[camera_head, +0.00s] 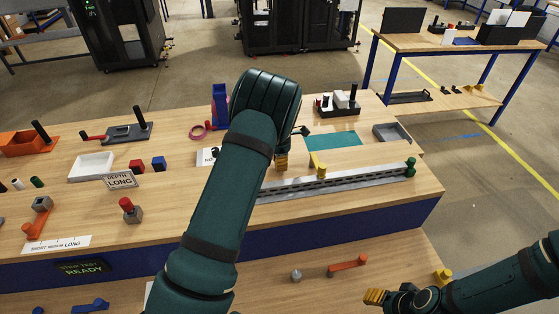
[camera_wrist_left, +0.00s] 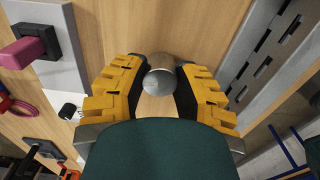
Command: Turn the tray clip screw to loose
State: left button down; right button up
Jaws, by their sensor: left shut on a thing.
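My left gripper (camera_head: 282,161) reaches down over the workbench beside the rear edge of the long grey slotted rail (camera_head: 345,181). In the left wrist view, the yellow fingers of my left gripper (camera_wrist_left: 160,75) are shut on a grey, round-headed piece, which looks like the tray clip screw (camera_wrist_left: 166,76). Its base and turn position are hidden by the fingers and the dark green palm. In the head view the screw is hidden by my gripper. My right gripper (camera_head: 408,287) is at the lower right, its yellow fingers apart and empty.
A yellow clip (camera_head: 318,165) and a green knob (camera_head: 410,167) stand along the rail. A teal mat (camera_head: 333,140) and a grey tray (camera_head: 391,133) lie behind it.

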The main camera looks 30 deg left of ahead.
pick_arm(q)
jog(key=shift+f, duration=0.1)
jog(key=c, duration=0.6)
grip_release()
jog(key=shift+c, duration=0.2)
notch_tip(320, 180, up, 12)
dwell(0.4)
